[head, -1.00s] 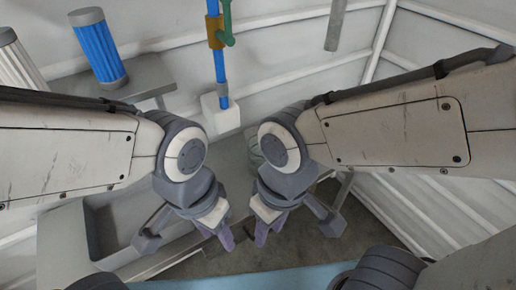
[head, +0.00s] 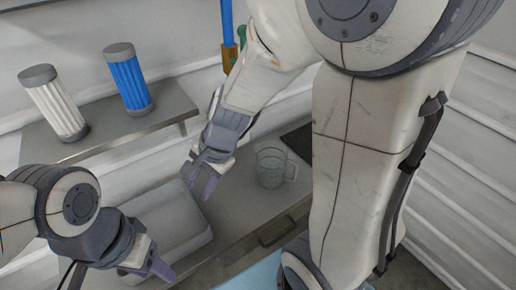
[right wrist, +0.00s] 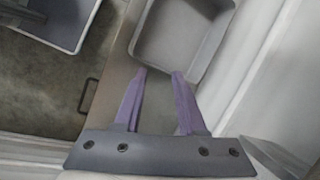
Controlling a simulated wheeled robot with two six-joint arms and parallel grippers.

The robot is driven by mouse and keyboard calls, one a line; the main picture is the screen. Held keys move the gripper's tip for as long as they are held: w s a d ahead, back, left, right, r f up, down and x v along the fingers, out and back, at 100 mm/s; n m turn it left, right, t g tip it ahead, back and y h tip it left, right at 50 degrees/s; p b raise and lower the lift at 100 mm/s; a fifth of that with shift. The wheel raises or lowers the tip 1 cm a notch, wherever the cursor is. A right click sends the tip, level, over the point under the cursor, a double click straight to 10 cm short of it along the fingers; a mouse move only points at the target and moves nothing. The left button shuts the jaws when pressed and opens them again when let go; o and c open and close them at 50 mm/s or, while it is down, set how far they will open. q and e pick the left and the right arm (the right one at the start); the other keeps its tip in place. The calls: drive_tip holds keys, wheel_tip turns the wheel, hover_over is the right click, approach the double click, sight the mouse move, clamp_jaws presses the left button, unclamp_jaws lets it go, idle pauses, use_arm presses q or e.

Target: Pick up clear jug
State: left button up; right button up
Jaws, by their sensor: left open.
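The clear jug (head: 268,170) stands upright on the grey counter in the head view, its handle toward the right. My right gripper (head: 207,184) is to the left of the jug, apart from it, near the basin's right end. In the right wrist view the right gripper's (right wrist: 160,75) two purple fingers are apart with nothing between them, and the jug does not show. My left gripper (head: 150,268) is low at the left of the head view, open and empty, by the basin's front edge.
A grey basin (head: 205,238) is set in the counter (head: 238,205) left of the jug. A white ribbed cylinder (head: 58,108) and a blue one (head: 129,82) stand on a shelf (head: 90,140) above. A dark flat patch (head: 298,140) lies behind the jug.

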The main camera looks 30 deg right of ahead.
drive_tip(key=w+d+m+t+h+p, duration=0.25)
drive_tip(key=w+d+m, duration=0.35)
drive_tip(key=d+m, duration=0.65)
use_arm(q)
wheel_tip(320, 180, up, 7)
drive_tip(key=p, duration=0.3)
use_arm(e)
drive_tip(key=m+h, duration=0.2)
drive_tip(key=m, duration=1.1)
approach(287, 152)
drive_tip(key=b+x, duration=0.6)
drive_tip(key=x, duration=0.4)
drive_tip(key=shift+w+d+f, duration=0.1)
drive_tip(key=shift+w+f, duration=0.1)
use_arm(q)
wheel_tip(287, 152, down, 6)
drive_tip(key=shift+f, duration=0.1)
use_arm(e)
drive_tip(key=shift+c, duration=0.3)
drive_tip(key=shift+r, duration=0.1)
clamp_jaws()
